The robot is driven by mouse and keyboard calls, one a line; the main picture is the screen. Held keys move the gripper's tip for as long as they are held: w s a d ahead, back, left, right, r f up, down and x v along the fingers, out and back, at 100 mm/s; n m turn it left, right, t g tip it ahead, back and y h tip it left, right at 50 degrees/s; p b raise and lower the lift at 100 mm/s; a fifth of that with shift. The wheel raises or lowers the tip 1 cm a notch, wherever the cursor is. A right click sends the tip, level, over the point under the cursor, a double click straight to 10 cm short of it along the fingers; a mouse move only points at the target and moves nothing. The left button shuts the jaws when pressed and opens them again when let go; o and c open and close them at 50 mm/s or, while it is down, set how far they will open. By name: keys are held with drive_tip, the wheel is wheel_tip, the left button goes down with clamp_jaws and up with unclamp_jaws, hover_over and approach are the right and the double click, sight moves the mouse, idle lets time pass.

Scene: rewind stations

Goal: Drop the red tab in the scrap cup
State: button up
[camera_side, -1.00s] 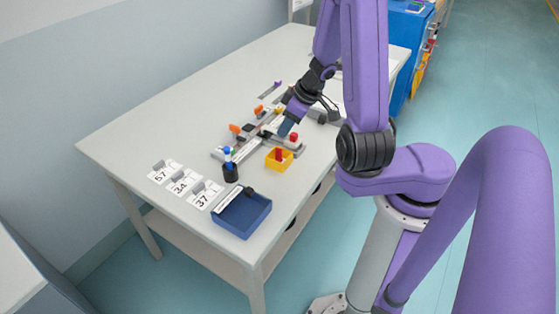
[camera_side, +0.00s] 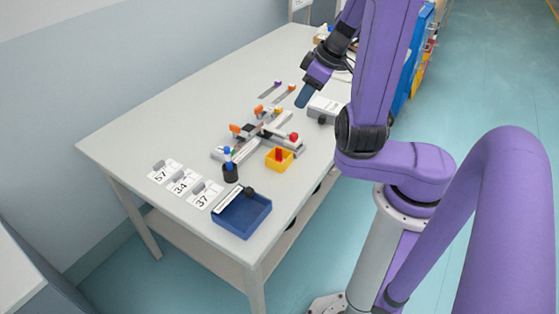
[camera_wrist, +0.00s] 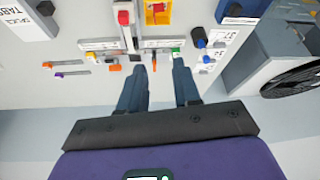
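A small red tab (camera_side: 279,153) is inside a square yellow cup (camera_side: 283,165) at the table's front edge in the side view. In the wrist view the red tab (camera_wrist: 158,8) also shows inside the yellow cup (camera_wrist: 150,20) at the top. How it rests on the cup's floor is too small to tell. My gripper (camera_side: 303,97) is raised above the table, behind and right of the cup. In the wrist view my gripper (camera_wrist: 158,64) has its two blue fingers apart with nothing between them.
A grey station (camera_side: 265,133) with a red knob (camera_side: 294,136) stands behind the cup. A dark holder (camera_side: 230,173) with blue tops and a blue tray (camera_side: 262,222) are nearer. Numbered cards (camera_side: 182,184) lie left. A grey box (camera_side: 325,107) is behind. The table's left side is clear.

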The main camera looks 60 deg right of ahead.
drive_tip(key=shift+v, duration=1.85)
drive_tip(key=w+a+r+n+t, duration=0.2)
drive_tip(key=w+a+r+t, duration=0.1)
drive_tip(key=w, duration=0.6)
drive_tip(key=w+a+r+n+t, duration=0.2)
drive_tip(key=w+r+t, duration=0.15)
drive_tip(key=w, duration=0.45)
drive_tip(key=s+a+f+n+g, duration=0.2)
drive_tip(key=s+a+f+g, duration=0.35)
drive_tip(key=s+a, duration=0.5)
drive_tip(key=s+f+n+g, duration=0.1)
drive_tip(key=s+n+g, duration=0.1)
drive_tip(key=s, duration=0.8)
drive_tip(key=s+f+n+g, duration=0.2)
drive_tip(key=s+g, duration=0.1)
drive_tip(key=s, duration=0.6)
drive_tip(key=shift+s+g+h, duration=0.3)
drive_tip(key=shift+s, duration=0.1)
